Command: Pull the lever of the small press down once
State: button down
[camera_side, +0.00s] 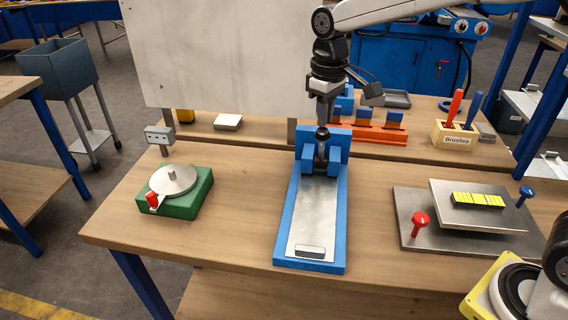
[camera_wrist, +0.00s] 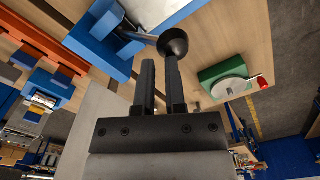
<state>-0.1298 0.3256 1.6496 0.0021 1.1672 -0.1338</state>
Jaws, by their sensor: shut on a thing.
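The small press has a blue frame (camera_side: 340,215) with a metal plate, standing in the middle of the bench. Its dark lever (camera_side: 321,152) rises between the blue blocks at the back and ends in a round black knob. My gripper (camera_side: 323,122) points down at the top of the lever. In the wrist view, the black knob (camera_wrist: 174,41) is at the fingertips of my gripper (camera_wrist: 160,62), and the lever rod (camera_wrist: 142,37) runs left from it to the blue press block (camera_wrist: 97,40). My gripper is shut on the lever knob; the exact contact is partly hidden.
A green turntable box (camera_side: 187,204) with a red handle stands left. A metal plate fixture (camera_side: 415,238) with red and blue knobs is on the right. Behind are an orange rack (camera_side: 375,134), a brush holder (camera_side: 453,137) and a white panel (camera_side: 220,60).

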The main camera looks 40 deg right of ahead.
aim_at(324, 129)
jog(key=shift+s+f, duration=0.1)
jog(key=shift+f, duration=0.45)
jog(key=shift+s+a+f, duration=0.1)
jog(key=shift+a+f, duration=0.05)
jog(key=shift+f, duration=0.1)
jog(key=shift+s+a+f, duration=0.1)
jog(key=shift+f, duration=0.05)
jog(key=shift+s+a+f, duration=0.2)
jog(key=shift+a+f, duration=0.05)
jog(key=shift+f, duration=0.1)
dwell(0.4)
jog(key=shift+w, duration=0.1)
jog(key=shift+a, duration=0.15)
